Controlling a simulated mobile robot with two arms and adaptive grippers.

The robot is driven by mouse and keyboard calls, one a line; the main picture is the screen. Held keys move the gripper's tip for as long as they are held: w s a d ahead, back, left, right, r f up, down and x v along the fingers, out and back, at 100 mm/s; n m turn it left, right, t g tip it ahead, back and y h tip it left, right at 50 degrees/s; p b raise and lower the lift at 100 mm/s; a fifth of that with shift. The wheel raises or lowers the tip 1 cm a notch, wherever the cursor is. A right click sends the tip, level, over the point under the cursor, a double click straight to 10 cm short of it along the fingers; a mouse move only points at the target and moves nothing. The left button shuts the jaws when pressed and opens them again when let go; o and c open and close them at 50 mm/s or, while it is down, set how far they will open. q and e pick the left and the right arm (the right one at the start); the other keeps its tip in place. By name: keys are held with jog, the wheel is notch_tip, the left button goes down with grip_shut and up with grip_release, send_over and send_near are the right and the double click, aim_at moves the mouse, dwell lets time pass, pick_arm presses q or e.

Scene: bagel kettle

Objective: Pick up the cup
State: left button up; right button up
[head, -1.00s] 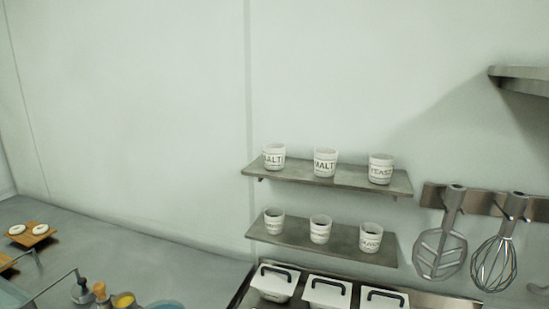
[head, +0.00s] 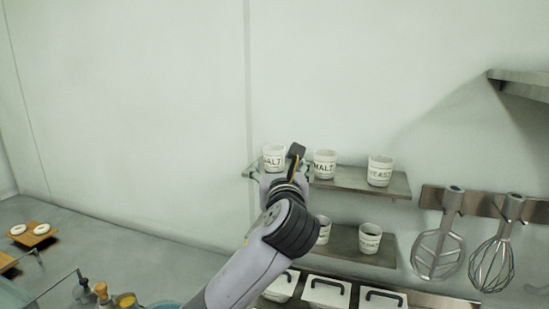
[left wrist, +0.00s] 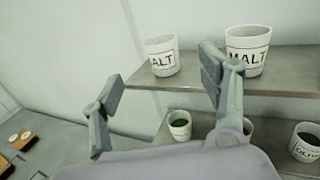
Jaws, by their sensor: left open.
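Several white labelled cups stand on two wall shelves. In the left wrist view this cup (left wrist: 162,56) shows upright beyond the gap between my fingers. My left gripper (left wrist: 161,72) is open and empty, with the fingers spread. In the head view my left gripper (head: 275,162) is in front of the upper shelf's left end and hides part of it. The MALT cup (head: 325,164) stands just right of the gripper. My right gripper is not in view.
The upper shelf (head: 345,180) also holds a YEAST cup (head: 380,171). The lower shelf (head: 345,240) holds more cups, partly hidden by my arm. Lidded containers (head: 327,291) sit below. A whisk (head: 497,258) hangs at right. The wall at left is clear.

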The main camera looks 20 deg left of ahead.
pick_arm(q)
jog(key=p, duration=0.3)
send_near(274, 148)
jog(key=shift+w+a+r, duration=0.2)
jog(key=shift+w, duration=0.3)
jog(key=shift+w+a+r, duration=0.25)
jog(key=shift+w, duration=0.25)
jog(key=shift+w+a+r+p, duration=0.1)
jog(key=shift+w+a+p, duration=0.15)
jog(key=shift+w, duration=0.2)
jog(key=p+x, duration=0.2)
jog(key=x, duration=0.1)
jog(key=shift+w, duration=0.15)
jog(key=shift+w+a, duration=0.15)
jog(key=shift+w, duration=0.4)
jog(key=c, duration=1.3)
